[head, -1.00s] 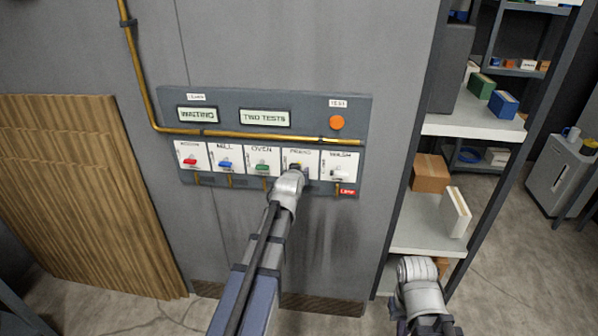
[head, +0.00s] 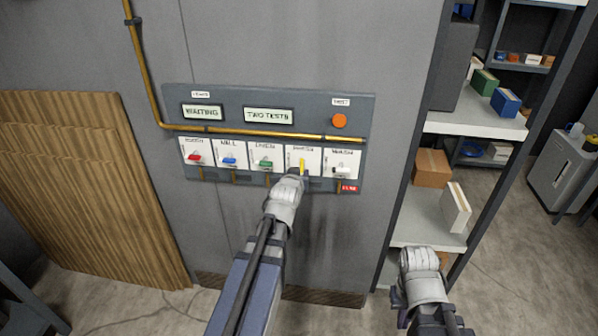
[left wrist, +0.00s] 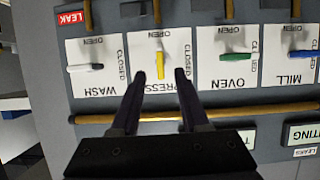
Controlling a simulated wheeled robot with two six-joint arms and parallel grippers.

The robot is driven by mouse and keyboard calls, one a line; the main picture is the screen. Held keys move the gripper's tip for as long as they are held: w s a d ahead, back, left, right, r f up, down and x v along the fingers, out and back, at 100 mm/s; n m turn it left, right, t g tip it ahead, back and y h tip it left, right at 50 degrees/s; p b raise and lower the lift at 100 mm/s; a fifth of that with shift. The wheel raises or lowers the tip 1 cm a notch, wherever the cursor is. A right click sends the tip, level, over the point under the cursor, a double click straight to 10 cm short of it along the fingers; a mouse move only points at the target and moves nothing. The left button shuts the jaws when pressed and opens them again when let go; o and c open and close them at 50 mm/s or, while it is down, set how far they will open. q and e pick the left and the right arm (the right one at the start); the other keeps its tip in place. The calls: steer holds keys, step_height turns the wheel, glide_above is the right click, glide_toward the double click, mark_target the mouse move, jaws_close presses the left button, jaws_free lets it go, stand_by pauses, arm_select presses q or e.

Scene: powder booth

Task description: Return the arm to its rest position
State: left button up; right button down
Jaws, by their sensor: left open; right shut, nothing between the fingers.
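My left arm reaches to the valve panel (head: 230,103) on the grey wall. The left gripper (head: 297,173) is just below the PRESS lever (head: 302,166), its fingers mostly hidden behind my wrist. In the left wrist view, which is upside down, the left gripper (left wrist: 159,75) is open and empty. Its fingertips point at the yellow PRESS lever (left wrist: 160,65), which stands upright between them in the picture; whether they touch it I cannot tell. My right gripper (head: 420,265) is low at the right, shut, in front of the shelf.
The red (head: 194,157), blue (head: 229,160), green (head: 264,163) and white (head: 341,169) levers lie across. A brass pipe (head: 250,133) crosses the panel. A shelf unit (head: 475,122) with boxes stands at the right, and corrugated brown sheeting (head: 75,190) at the left.

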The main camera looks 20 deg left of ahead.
arm_select(q)
steer(key=s+d+f+m+g+h, duration=0.25)
steer(key=s+d+f, duration=0.25)
steer(key=d, duration=0.4)
steer(key=s+d+f+m+g+h, duration=0.1)
steer(key=s+d+f+g, duration=0.35)
steer(key=d, duration=0.45)
steer(key=s+d+f+m+g, duration=0.2)
steer(key=s+d+g, duration=0.1)
steer(key=s, duration=0.5)
steer(key=s+d+f+m+g+y, duration=0.1)
steer(key=s+d+f+g, duration=0.1)
steer(key=s+d, duration=0.4)
steer(key=s+g, duration=0.1)
steer(key=s, duration=0.1)
steer(key=shift+s+d+m, duration=0.2)
steer(key=shift+s+m, duration=0.15)
